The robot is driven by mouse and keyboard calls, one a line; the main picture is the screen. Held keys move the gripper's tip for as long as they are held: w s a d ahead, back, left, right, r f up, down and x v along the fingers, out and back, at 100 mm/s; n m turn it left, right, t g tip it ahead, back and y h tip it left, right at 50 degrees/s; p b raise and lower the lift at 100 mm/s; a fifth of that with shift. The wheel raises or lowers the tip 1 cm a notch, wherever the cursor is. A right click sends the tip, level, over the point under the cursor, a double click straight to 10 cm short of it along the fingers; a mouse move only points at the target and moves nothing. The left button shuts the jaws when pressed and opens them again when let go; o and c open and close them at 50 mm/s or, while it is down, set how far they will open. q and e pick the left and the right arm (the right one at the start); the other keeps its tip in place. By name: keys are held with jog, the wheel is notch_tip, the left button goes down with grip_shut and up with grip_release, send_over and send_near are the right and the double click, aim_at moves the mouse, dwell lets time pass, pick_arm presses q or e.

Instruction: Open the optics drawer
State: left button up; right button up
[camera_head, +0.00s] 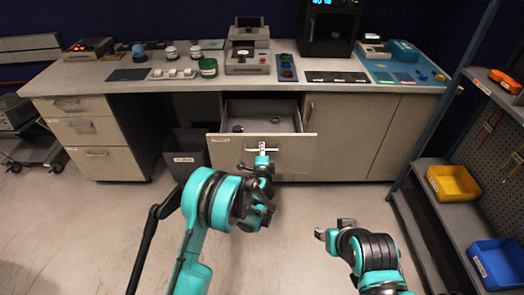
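A wide drawer (295,155) under the middle of the workbench stands pulled out. Its inside (265,118) shows, with a few small dark items in it. A small label is on its front, too small to read. A light bar handle (263,148) sits at the middle of the front. My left gripper (262,157) is at this handle, with its tip against or around the bar; the fingers are too small to tell how they close. My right gripper (327,234) is low over the floor at the right of centre, apart from the drawer; its fingers are unclear.
A grey bin (187,150) stands left of the drawer. A closed cabinet (340,125) is to its right. Shelves with yellow (453,183) and blue bins stand at right. Floor in front is clear.

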pick_arm(q)
jog(key=shift+s, duration=0.1)
jog(key=v, duration=1.1)
jog(key=shift+s, duration=0.4)
jog(key=s+a+r+n+g+y, duration=0.1)
jog(key=s+a+r+n+g, duration=0.1)
jog(key=s+a+r+n, duration=0.4)
jog(key=s+a+r+n+g+y, duration=0.1)
jog(key=s+a+r+n+g, duration=0.2)
jog(key=a, duration=0.5)
jog(key=s+a+n+g+h, duration=0.2)
jog(key=s+n, duration=0.7)
jog(key=s, duration=1.3)
jog(key=shift+a+r+g, duration=0.3)
jog(key=shift+a+g, duration=0.5)
jog(key=shift+a, duration=0.2)
